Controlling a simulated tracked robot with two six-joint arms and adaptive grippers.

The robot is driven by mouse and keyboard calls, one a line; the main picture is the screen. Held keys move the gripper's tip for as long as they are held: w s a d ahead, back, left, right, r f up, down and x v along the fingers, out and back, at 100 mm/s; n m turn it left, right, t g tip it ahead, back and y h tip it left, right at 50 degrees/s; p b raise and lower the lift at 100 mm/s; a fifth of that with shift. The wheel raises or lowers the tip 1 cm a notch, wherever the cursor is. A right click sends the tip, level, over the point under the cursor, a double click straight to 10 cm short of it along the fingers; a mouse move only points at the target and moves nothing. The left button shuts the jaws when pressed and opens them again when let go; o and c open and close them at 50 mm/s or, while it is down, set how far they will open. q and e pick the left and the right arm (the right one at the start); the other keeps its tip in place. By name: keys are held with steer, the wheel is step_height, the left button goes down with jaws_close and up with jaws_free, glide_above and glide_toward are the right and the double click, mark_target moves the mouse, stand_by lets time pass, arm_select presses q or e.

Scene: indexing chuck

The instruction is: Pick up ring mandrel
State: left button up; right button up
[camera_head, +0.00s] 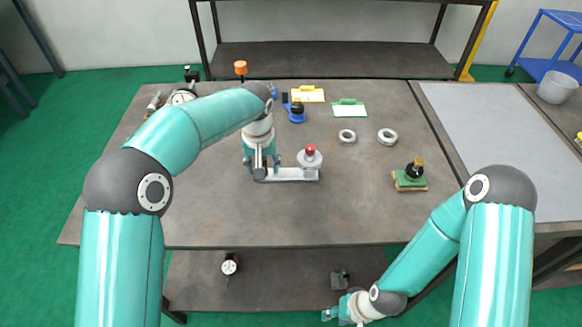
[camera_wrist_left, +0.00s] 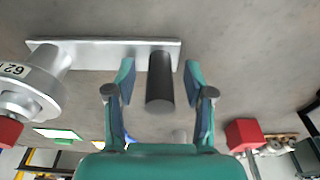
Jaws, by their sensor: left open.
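A dark grey cylinder, which looks like the ring mandrel (camera_wrist_left: 160,82), stands on one end of a silver base plate (camera_wrist_left: 110,48) in the left wrist view. My left gripper (camera_wrist_left: 158,80) is open, with one finger on each side of the cylinder and small gaps visible. In the head view my left gripper (camera_head: 262,166) is at the left end of the plate (camera_head: 290,175), and its fingers hide the cylinder. A silver round unit with a red knob (camera_head: 310,158) is on the plate's right end. My right gripper (camera_head: 335,312) is low at the front, its jaws unclear.
Two silver rings (camera_head: 387,136) lie behind and right of the plate. A green block with a dark knob (camera_head: 410,176) is farther right. Yellow and green clipboards (camera_head: 348,109) lie at the back. The table's front middle (camera_head: 290,220) is clear.

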arm_select(q)
steer(key=shift+f, duration=0.2)
jaws_close()
steer(key=shift+r, duration=0.1)
stand_by(0.4)
